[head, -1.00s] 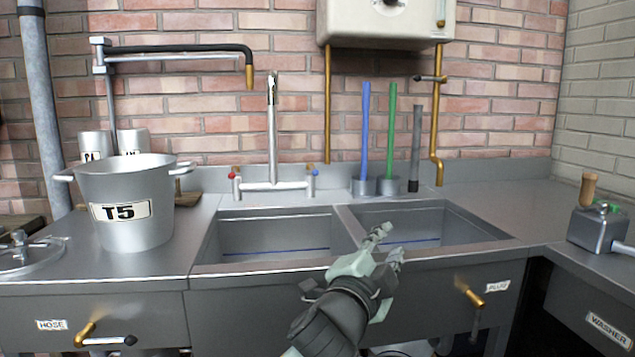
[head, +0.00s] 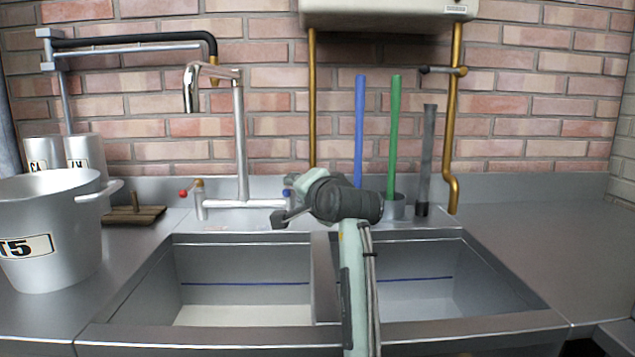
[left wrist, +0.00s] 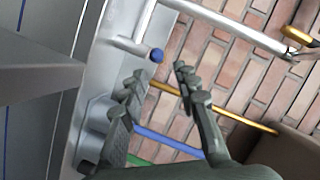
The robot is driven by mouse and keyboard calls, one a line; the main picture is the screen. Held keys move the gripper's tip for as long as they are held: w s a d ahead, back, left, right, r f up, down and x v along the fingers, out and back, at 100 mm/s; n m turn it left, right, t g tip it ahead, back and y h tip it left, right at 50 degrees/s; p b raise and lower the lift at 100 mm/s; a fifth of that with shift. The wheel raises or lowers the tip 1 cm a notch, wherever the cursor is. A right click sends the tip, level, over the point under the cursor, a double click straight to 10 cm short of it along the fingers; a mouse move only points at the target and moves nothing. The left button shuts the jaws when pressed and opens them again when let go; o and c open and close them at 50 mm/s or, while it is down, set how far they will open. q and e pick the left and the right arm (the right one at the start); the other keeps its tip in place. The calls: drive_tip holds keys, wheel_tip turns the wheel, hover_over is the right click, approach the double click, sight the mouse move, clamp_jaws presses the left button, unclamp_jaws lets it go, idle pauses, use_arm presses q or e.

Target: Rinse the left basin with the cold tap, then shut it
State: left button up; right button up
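The mixer tap (head: 241,145) stands behind the two basins. Its spout end (head: 190,92) hangs over the left side, and no water stream shows. It has a red knob (head: 184,194) on the left and a blue knob (head: 287,192) on the right, partly hidden by my gripper. The left basin (head: 240,262) has a blue line on its wall and a pale floor. My left gripper (head: 284,208) is by the blue knob. In the left wrist view its fingers (left wrist: 155,90) are apart and empty, with the blue knob (left wrist: 157,54) just beyond the tips. My right gripper is not visible.
The right basin (head: 420,262) lies under my left arm. A blue rod (head: 360,130), a green rod (head: 394,135) and a grey rod (head: 426,150) stand behind it. A pot marked T5 (head: 50,225) is at the left. The right counter (head: 560,240) is clear.

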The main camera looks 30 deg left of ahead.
sight(287, 189)
use_arm(q)
drive_tip(key=x, duration=0.8)
drive_tip(key=shift+s+f, duration=0.2)
clamp_jaws()
